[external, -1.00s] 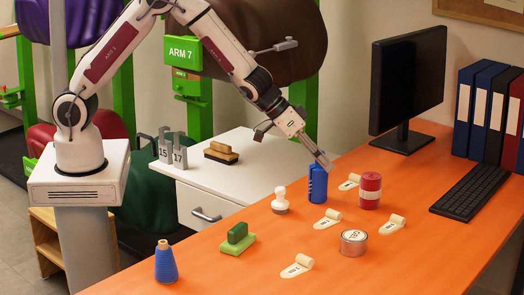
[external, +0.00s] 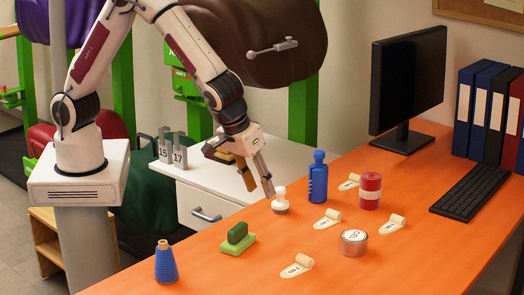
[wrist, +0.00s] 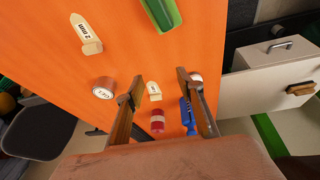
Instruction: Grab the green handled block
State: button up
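The green handled block (external: 238,233) sits on the orange desk (external: 330,275), with a dark green grip on a lighter green base. It also shows at the top of the wrist view (wrist: 162,12), cut off by the edge. My gripper (external: 258,188) is above the desk's back edge, behind and to the right of the block and apart from it. In the wrist view its two fingers (wrist: 160,76) are spread wide, with nothing held between them.
A white knobbed stamp (external: 280,203) stands close by my fingertips. A blue bottle (external: 318,180), a red-and-white cylinder (external: 370,192), a tape roll (external: 354,243) and several labelled wedges (external: 297,266) stand to the right. A blue cone (external: 166,264) stands front left. Desk around the block is clear.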

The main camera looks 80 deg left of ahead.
aim_at(236, 230)
jog(key=s+d+f+n+g+y, duration=0.1)
jog(key=s+d+f+n+y, duration=0.1)
jog(key=s+d, duration=0.4)
jog(key=shift+s+f+n, duration=0.65)
jog(key=shift+f+n, duration=0.05)
jog(key=shift+f, duration=0.1)
jog(key=shift+x, duration=1.3)
jog(key=shift+a, duration=0.1)
jog(key=shift+a+x, duration=0.15)
jog(key=shift+x, duration=1.15)
jog(key=shift+a+x, duration=0.15)
jog(key=shift+x, duration=1.2)
jog(key=shift+w+r, duration=0.1)
jog(key=shift+r, duration=0.1)
grip_shut()
